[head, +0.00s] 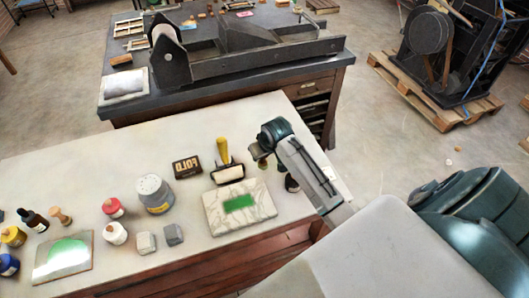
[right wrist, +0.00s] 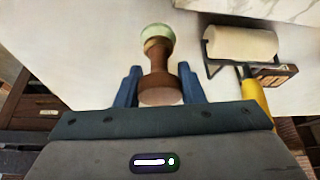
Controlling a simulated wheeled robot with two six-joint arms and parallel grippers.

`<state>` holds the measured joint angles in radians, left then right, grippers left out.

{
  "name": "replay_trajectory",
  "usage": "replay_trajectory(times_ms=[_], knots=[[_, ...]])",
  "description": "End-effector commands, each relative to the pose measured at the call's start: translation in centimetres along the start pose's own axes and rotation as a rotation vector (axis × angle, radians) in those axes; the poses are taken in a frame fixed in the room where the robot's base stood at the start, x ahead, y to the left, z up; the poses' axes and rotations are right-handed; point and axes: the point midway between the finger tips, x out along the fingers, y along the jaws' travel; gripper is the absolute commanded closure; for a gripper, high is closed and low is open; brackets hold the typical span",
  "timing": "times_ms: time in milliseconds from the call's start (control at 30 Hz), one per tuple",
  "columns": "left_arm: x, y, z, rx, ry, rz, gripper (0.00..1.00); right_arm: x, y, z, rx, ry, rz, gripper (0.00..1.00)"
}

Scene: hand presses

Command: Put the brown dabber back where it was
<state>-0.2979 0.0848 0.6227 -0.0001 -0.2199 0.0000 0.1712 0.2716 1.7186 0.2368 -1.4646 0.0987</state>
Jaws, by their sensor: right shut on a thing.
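The brown dabber (right wrist: 160,70) is between the blue fingers of my right gripper (right wrist: 158,88) in the right wrist view. It has a turned brown handle and a pale green pad that points away from the gripper. In the head view my right gripper (head: 262,154) is over the right end of the pale table, beside the marble slab; the dabber is mostly hidden there. I cannot tell whether its pad touches the table. A glass plate with green ink (head: 80,262) lies at the left of the table, with a small wooden dabber-like piece (head: 60,216) behind it. My left gripper is not in view.
A marble slab (head: 215,218) with a green patch is left of the right arm. A yellow-handled roller (head: 223,152) and a black FOLD block (head: 187,167) stand behind it. A grey-white tub (head: 155,193), small bottles (head: 112,207) and grey blocks (head: 147,242) are further left.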

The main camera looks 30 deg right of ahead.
Motion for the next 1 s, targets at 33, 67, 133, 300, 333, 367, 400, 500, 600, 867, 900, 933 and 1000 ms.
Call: replay_trajectory(times_ms=[33, 67, 133, 300, 333, 367, 400, 500, 600, 867, 900, 933, 1000], knots=[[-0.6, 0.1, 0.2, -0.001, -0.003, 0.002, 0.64, 0.1, 0.7, -0.6, 0.000, -0.002, 0.002, 0.88], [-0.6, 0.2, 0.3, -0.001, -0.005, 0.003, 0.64, 0.3, 1.0, -0.8, -0.001, -0.001, 0.002, 0.88], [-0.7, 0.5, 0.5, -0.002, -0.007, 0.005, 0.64, 0.6, 1.4, -1.1, -0.001, 0.000, 0.000, 0.88], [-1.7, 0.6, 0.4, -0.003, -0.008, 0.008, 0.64, 1.8, 1.6, -0.7, 0.001, -0.004, -0.002, 0.88], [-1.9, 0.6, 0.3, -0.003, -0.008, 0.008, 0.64, 2.2, 1.6, -0.5, 0.001, -0.004, -0.001, 0.88], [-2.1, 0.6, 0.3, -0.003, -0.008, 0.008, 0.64, 2.6, 1.6, -0.3, 0.001, -0.005, -0.001, 0.88], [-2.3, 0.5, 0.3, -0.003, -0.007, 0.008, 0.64, 3.1, 1.6, -0.1, 0.000, -0.004, -0.001, 0.88], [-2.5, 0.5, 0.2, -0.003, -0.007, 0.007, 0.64, 3.9, 1.6, 0.2, -0.001, -0.002, -0.001, 0.88], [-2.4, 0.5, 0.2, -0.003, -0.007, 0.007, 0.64, 4.0, 1.6, 0.3, -0.001, 0.001, -0.001, 0.88], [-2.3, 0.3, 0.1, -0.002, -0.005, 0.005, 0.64, 4.3, 1.6, 0.4, -0.001, 0.000, 0.000, 0.63], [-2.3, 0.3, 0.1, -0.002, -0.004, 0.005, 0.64, 4.2, 1.6, 0.4, -0.001, 0.000, 0.000, 0.55], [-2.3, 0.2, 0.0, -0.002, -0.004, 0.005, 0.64, 4.2, 1.6, 0.4, -0.001, 0.000, 0.000, 0.49], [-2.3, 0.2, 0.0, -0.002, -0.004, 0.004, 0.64, 4.2, 1.6, 0.4, -0.001, 0.000, 0.000, 0.43]])
